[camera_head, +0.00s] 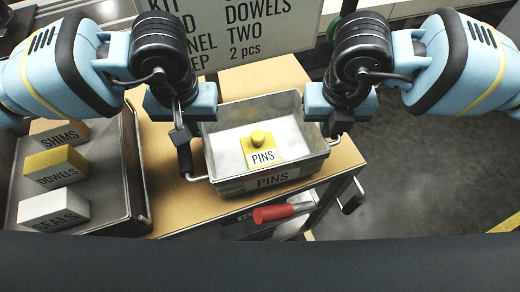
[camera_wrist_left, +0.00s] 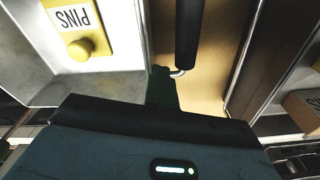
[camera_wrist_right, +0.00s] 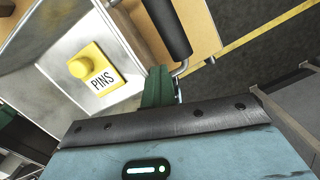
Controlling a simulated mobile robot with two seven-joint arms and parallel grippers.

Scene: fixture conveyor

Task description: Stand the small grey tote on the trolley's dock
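The small grey tote (camera_head: 225,145) stands upright on a tan top (camera_head: 330,172). Its front carries a PINS label, and a yellow knobbed piece labelled PINS (camera_head: 262,152) lies inside. My left gripper (camera_head: 180,132) is at the far end of the tote's left black handle (camera_head: 186,160). That handle also shows in the left wrist view (camera_wrist_left: 190,35). My right gripper (camera_head: 335,122) is at the tote's right side, and the right handle shows in the right wrist view (camera_wrist_right: 168,28). Dark green finger parts show beside each handle end; their closure is unclear. I cannot single out the dock.
A grey tray (camera_head: 130,190) at the left holds blocks labelled SHIMS (camera_head: 58,132), DOWELS (camera_head: 55,167) and SEALS (camera_head: 55,208). A red-handled lever (camera_head: 272,213) sticks out at the front edge. A sign (camera_head: 250,30) stands behind. Dark floor (camera_head: 420,160) at the right is clear.

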